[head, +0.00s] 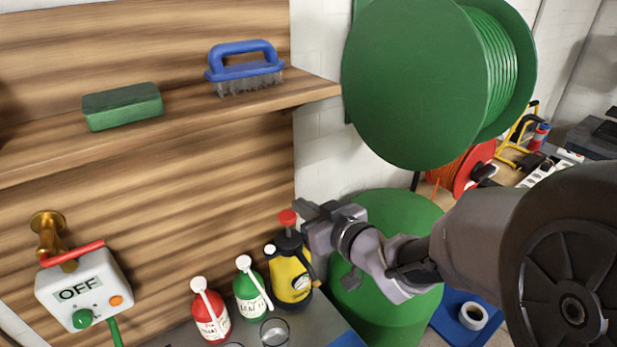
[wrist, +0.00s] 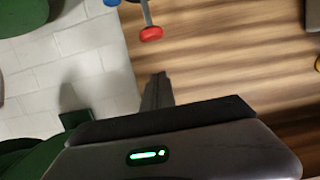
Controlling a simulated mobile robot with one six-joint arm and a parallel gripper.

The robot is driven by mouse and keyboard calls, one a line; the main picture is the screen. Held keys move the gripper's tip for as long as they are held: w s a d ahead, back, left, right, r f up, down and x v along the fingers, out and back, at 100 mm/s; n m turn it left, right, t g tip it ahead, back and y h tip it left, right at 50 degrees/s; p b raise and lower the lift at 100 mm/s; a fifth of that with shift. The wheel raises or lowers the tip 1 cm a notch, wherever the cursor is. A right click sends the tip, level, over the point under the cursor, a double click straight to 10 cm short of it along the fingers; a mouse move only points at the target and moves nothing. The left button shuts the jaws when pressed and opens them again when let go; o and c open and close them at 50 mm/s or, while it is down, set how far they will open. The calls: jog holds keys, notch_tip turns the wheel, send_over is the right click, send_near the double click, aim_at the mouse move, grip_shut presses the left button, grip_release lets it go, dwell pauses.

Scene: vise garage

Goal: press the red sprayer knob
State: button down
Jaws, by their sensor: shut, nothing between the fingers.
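The sprayer (head: 290,277) is a yellow and black bottle standing upright at the right end of the workbench. Its red knob (head: 288,217) sits on top of the black neck. In the wrist view, a red knob (wrist: 151,33) on a thin grey stem shows just past my fingertips, with a visible gap. My gripper (head: 303,208) is shut and empty. In the head view its tips are right beside the knob, slightly to the right and at about knob height. Its dark fingers (wrist: 158,82) show together in the wrist view. I cannot tell the depth gap exactly.
A green bottle (head: 249,292) and a red bottle (head: 211,315) stand left of the sprayer. A glass (head: 274,331) is in front. A shelf (head: 190,125) above holds a blue brush (head: 245,67) and green block (head: 122,106). A green drum (head: 385,235) stands behind my arm.

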aim_at(287, 217)
jog(key=shift+w+a+f+b, duration=0.45)
jog(key=shift+w+f, duration=0.2)
jog(key=shift+f, duration=0.2)
jog(key=shift+w+a+f+b, duration=0.4)
jog(key=shift+w+f, duration=0.2)
jog(key=shift+f, duration=0.3)
jog(key=shift+w+a+f+b, duration=0.45)
jog(key=shift+w+f, duration=0.2)
jog(key=shift+f, duration=0.2)
jog(key=shift+f, duration=0.1)
